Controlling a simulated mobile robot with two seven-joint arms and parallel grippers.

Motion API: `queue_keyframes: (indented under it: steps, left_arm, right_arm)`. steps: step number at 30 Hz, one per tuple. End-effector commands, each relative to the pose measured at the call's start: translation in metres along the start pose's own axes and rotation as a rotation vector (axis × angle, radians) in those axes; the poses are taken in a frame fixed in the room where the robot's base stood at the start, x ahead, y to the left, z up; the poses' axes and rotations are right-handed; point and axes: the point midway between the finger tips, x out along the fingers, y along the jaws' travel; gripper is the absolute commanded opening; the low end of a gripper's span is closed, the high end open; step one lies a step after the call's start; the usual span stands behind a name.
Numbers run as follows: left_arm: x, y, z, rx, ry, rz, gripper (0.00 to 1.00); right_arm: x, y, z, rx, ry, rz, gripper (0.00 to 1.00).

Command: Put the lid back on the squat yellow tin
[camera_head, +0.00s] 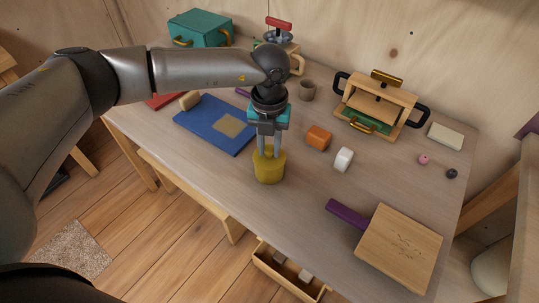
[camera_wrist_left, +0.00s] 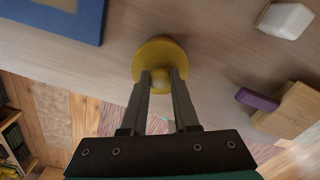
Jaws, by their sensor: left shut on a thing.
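The squat yellow tin (camera_head: 269,172) stands on the table near the middle of the head view. My left gripper (camera_head: 268,152) points down over it. In the left wrist view the yellow lid (camera_wrist_left: 155,50) shows as a round disc, and the fingers (camera_wrist_left: 160,78) are shut on its small pale knob (camera_wrist_left: 160,80). The lid is at the tin's top; I cannot tell whether it rests fully on the rim or sits slightly above it. The lid hides the tin's opening. My right gripper is not in view.
An orange block (camera_head: 319,137) and a white piece (camera_head: 343,160) lie just right of the tin. A blue board (camera_head: 212,125) lies to its left. A wooden board with purple handle (camera_head: 401,246) lies front right.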

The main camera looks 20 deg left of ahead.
Motion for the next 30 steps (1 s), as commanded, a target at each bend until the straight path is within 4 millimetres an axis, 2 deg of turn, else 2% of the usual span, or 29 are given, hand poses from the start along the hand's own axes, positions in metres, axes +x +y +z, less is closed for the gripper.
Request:
queue_keyframes:
  steps: [7, 11, 14, 24, 30]
  left_arm:
    - [-0.004, 0.0, 0.0, 0.0, -0.001, -0.001, 0.0]
    - [-0.02, 0.0, 0.001, 0.0, -0.004, -0.002, 0.0]
    - [-0.043, 0.0, 0.001, 0.0, -0.004, -0.002, 0.0]
    - [-0.14, -0.001, 0.001, 0.001, -0.005, -0.002, 0.0]
    - [-0.18, -0.001, 0.001, 0.002, -0.003, -0.002, 0.0]
  right_arm:
    - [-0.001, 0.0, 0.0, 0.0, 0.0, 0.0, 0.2]
    - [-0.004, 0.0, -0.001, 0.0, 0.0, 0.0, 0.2]
    - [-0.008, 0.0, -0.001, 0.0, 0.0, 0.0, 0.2]
    - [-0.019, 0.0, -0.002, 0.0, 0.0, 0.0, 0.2]
    - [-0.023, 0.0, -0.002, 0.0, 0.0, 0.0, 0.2]
